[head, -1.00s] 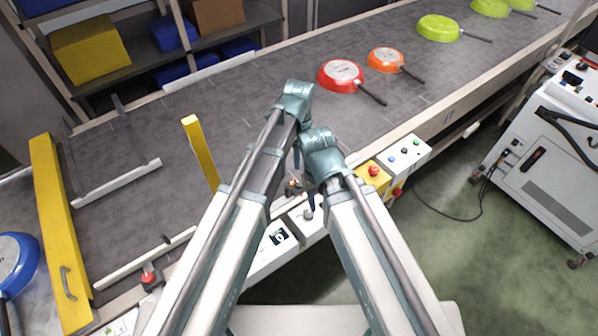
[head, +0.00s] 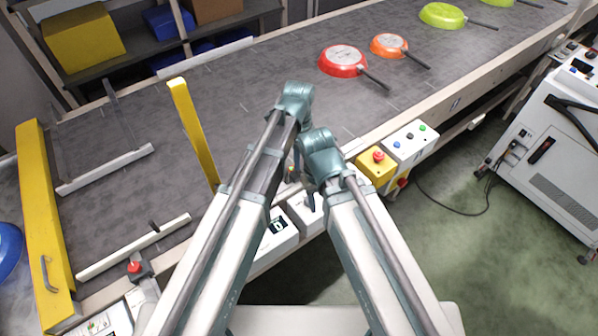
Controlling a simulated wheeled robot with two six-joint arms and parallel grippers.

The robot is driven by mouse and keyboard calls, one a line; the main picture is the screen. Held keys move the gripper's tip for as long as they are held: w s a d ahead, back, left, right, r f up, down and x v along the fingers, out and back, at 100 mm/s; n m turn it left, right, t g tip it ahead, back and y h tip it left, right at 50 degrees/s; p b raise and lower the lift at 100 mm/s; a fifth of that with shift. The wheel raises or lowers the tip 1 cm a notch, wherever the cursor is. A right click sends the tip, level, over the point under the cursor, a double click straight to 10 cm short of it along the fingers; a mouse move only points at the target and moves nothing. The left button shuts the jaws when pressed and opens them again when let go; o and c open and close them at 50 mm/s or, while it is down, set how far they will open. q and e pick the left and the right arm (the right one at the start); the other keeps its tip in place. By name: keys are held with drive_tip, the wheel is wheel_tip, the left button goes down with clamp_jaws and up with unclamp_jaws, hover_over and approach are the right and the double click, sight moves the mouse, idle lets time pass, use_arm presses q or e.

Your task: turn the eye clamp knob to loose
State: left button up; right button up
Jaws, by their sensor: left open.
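My left arm reaches in from the left and bends down over the conveyor's near edge. Its open left gripper (head: 296,172) is small and mostly hidden between the two arms. A small dark and brass-coloured part (head: 291,176) shows there at the near rail; it may be the eye clamp knob, but I cannot make out its shape or setting. I cannot tell whether the gripper touches it. My right arm bends down just to the right, and its gripper (head: 310,200) is largely hidden behind the forearm.
The conveyor belt (head: 240,115) carries a red pan (head: 342,60), an orange pan (head: 389,46) and green pans (head: 441,15). A yellow post (head: 193,130) stands left of my arms. A yellow emergency-stop box (head: 376,167) and button box (head: 411,145) are at right.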

sight(293, 171)
use_arm(q)
wheel_tip(293, 171, down, 5)
drive_tip(key=b, duration=0.4)
drive_tip(key=shift+f, duration=0.1)
clamp_jaws()
